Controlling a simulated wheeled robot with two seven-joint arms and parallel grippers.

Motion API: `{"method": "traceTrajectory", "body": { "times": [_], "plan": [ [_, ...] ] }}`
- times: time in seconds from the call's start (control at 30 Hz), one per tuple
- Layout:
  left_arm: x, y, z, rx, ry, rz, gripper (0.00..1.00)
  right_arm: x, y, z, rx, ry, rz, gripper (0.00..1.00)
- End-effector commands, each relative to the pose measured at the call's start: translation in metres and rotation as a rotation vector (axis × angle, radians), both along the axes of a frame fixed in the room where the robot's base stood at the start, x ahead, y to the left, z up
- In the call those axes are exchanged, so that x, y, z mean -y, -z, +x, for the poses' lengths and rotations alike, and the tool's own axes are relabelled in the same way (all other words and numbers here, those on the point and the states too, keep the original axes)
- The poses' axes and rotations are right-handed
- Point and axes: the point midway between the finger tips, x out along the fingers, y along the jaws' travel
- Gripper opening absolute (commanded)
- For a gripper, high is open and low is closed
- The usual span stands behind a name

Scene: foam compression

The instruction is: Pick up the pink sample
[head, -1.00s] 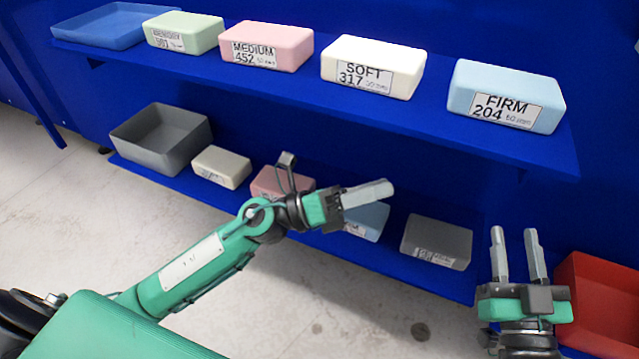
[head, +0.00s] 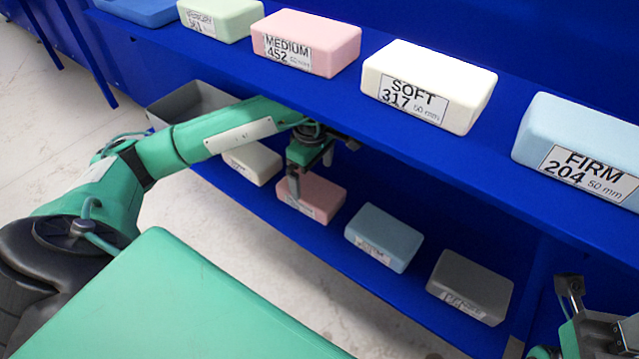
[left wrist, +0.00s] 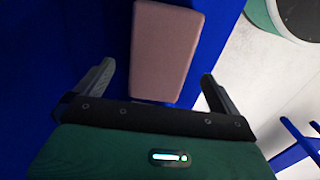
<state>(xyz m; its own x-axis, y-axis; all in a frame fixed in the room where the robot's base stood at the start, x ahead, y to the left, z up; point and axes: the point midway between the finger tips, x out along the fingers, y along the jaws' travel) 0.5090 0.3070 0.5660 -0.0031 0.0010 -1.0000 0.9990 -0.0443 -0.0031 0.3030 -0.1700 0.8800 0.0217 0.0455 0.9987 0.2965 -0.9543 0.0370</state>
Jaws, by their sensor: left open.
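A pink block labelled MEDIUM 452 (head: 306,45) lies on the upper shelf in the head view. A second, duskier pink block (head: 311,198) lies on the lower shelf, its label partly hidden. My left gripper (head: 311,172) is open and empty, pointing down just above the lower pink block; one finger overlaps the block in the picture. In the left wrist view, the pink block (left wrist: 165,50) lies ahead, between the lines of the open fingers, and I see no contact. My right gripper (head: 590,330) is only partly in view at the lower right, its jaws unclear.
On the lower shelf (head: 395,292), a pale block (head: 253,163) lies left of the pink one, a blue block (head: 384,238) and a grey block (head: 470,288) right. A grey bin (head: 180,100) stands behind my left arm. The upper shelf (head: 345,112) overhangs with white and light-blue blocks.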

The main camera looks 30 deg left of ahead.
Motion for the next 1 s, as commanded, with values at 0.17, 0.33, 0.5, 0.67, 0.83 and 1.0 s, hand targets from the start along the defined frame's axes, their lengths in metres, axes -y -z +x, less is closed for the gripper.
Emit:
{"method": "traceTrajectory", "body": {
  "times": [0.17, 0.33, 0.5, 0.67, 0.83, 1.0],
  "plan": [
    [-0.001, 0.022, 0.0, -0.003, -0.002, 0.002, 1.0, 0.001, 0.001, -0.003, 0.025, -0.001, 0.004, 0.36],
    [-0.004, 0.044, 0.001, -0.002, -0.001, 0.0, 1.0, 0.0, 0.0, -0.006, 0.057, -0.004, 0.006, 0.36],
    [-0.006, 0.065, 0.001, -0.003, -0.001, 0.0, 1.0, -0.006, -0.004, -0.004, 0.076, -0.024, 0.009, 0.36],
    [-0.006, 0.072, 0.002, -0.001, 0.0, 0.0, 1.0, -0.008, -0.007, -0.003, 0.081, -0.032, 0.007, 0.36],
    [-0.006, 0.071, 0.002, 0.0, 0.0, 0.0, 1.0, -0.009, -0.008, -0.003, 0.08, -0.032, 0.008, 0.36],
    [-0.006, 0.071, 0.001, 0.0, 0.0, 0.0, 0.74, -0.008, -0.008, -0.003, 0.08, -0.032, 0.008, 0.36]
  ]
}}
